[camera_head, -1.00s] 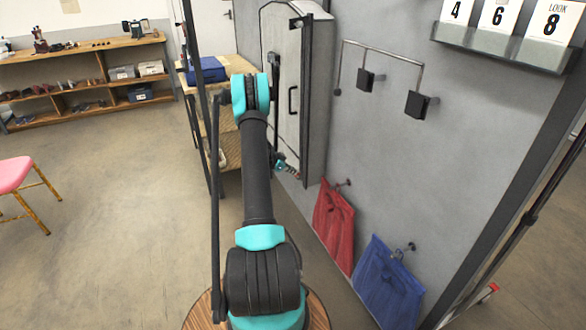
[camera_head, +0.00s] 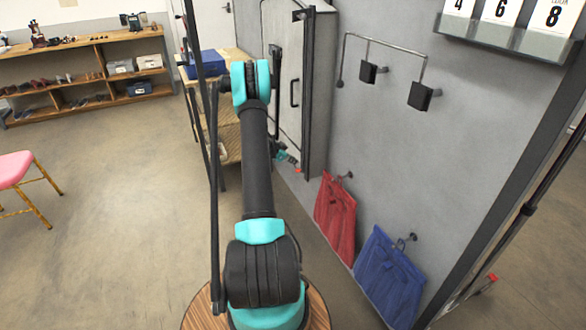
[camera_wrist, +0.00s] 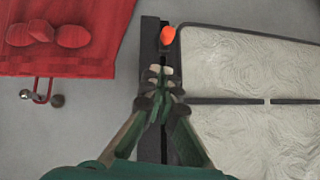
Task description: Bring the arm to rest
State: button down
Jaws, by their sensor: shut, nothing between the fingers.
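My arm with black links and teal joints rises from a round wooden-looking top in the head view and reaches forward. My gripper (camera_head: 290,160) is small there and partly hidden behind the arm, low beside the grey cabinet-like panel (camera_head: 318,100). In the wrist view, my gripper (camera_wrist: 162,82) is shut with its fingertips together and nothing between them. An orange-red knob-like piece (camera_wrist: 168,35) shows just beyond the fingertips, against a dark upright strip (camera_wrist: 150,50). I cannot tell whether they touch.
A red cloth (camera_head: 336,218) and a blue cloth (camera_head: 390,278) hang on hooks on the grey wall at right. A wooden table (camera_head: 228,140) with a blue box (camera_head: 205,65) stands left of the panel. A pink chair (camera_head: 14,168) is far left. Floor between is clear.

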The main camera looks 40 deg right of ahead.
jog(key=s+a+r+n+t+y, duration=0.1)
jog(key=s+a+r+n, duration=0.15)
jog(key=a+r, duration=0.55)
jog(key=s+a+r+n+t+y, duration=0.15)
jog(key=a+r+n, duration=0.25)
jog(key=a, duration=0.9)
jog(key=s+a+r+n+t+y, duration=0.1)
jog(key=s+a+r+n+y, duration=0.2)
jog(key=a+r, duration=0.5)
jog(key=s+a+f+n+t+y, duration=0.1)
jog(key=s+a+f+n+y, duration=0.2)
jog(key=s+a+n, duration=0.9)
jog(key=s+a, duration=0.8)
jog(key=a, duration=0.3)
jog(key=shift+s+y, duration=0.25)
jog(key=shift+y, duration=0.1)
jog(key=c, duration=2.2)
grip_release()
jog(key=shift+t, duration=0.25)
